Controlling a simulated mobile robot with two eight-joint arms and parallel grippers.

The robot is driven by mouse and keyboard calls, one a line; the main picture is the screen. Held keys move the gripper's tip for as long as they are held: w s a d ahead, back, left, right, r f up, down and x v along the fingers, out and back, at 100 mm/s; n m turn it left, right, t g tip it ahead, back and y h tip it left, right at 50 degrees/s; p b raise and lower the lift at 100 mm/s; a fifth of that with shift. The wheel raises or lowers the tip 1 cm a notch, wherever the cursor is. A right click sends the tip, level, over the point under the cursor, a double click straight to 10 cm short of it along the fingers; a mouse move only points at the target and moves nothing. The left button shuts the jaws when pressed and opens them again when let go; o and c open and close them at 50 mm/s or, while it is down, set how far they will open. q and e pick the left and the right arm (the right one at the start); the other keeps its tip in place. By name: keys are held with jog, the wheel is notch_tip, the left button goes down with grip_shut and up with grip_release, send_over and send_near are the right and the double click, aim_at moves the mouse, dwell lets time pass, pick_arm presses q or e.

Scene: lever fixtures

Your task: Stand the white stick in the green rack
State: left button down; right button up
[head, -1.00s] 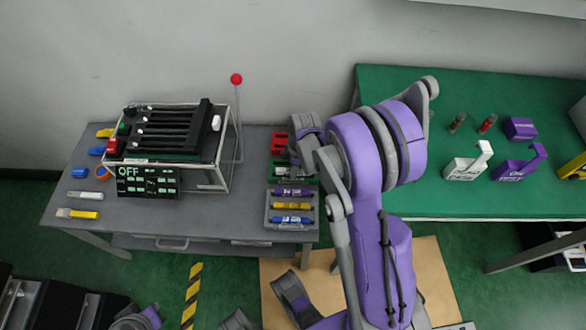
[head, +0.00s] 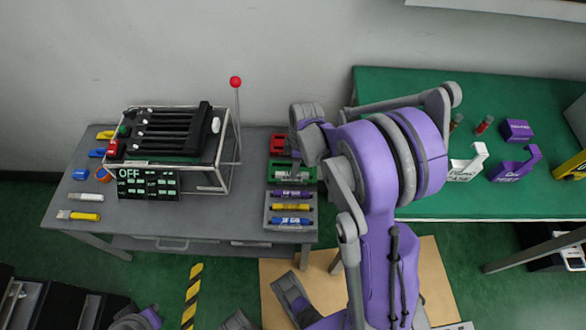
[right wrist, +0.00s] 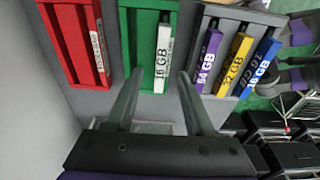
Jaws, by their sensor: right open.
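The white stick (right wrist: 163,58), labelled 16 GB, sits in the green rack (right wrist: 137,45) along its right side in the right wrist view. Its label faces the camera. In the head view the green rack (head: 272,172) stands on the grey table, with the white stick (head: 293,175) small in it. My right gripper (right wrist: 160,80) is open and empty, with its fingers apart on either side of the stick's near end; I see no contact. In the head view my right wrist hides its fingers.
A red rack (right wrist: 72,45) stands left of the green one. Purple (right wrist: 208,60), yellow (right wrist: 234,64) and blue (right wrist: 260,68) sticks sit close on the right.

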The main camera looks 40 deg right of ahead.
pick_arm(q)
jog(key=shift+r+p, duration=0.5)
jog(key=shift+r, duration=0.25)
pick_arm(e)
jog(key=r, duration=0.5)
jog(key=shift+s+d+r, duration=0.25)
jog(key=shift+r, duration=0.15)
pick_arm(q)
notch_tip(320, 180, up, 13)
jog(key=w+p, duration=0.2)
jog(key=p, duration=1)
jog(key=shift+r+t, duration=0.15)
jog(key=shift+t, duration=0.15)
pick_arm(e)
jog(key=s+a+r+m+t, duration=0.2)
jog(key=s+a+r+m, duration=0.3)
jog(key=r, duration=0.5)
jog(key=s+a+r+m+t+h, duration=0.1)
jog(key=s+a+r+m, duration=0.4)
jog(key=a+r, duration=0.5)
jog(key=shift+s+t, duration=0.8)
jog(key=shift+s, duration=0.3)
pick_arm(q)
jog(key=shift+s+a, duration=0.1)
pick_arm(e)
jog(key=shift+a, duration=0.1)
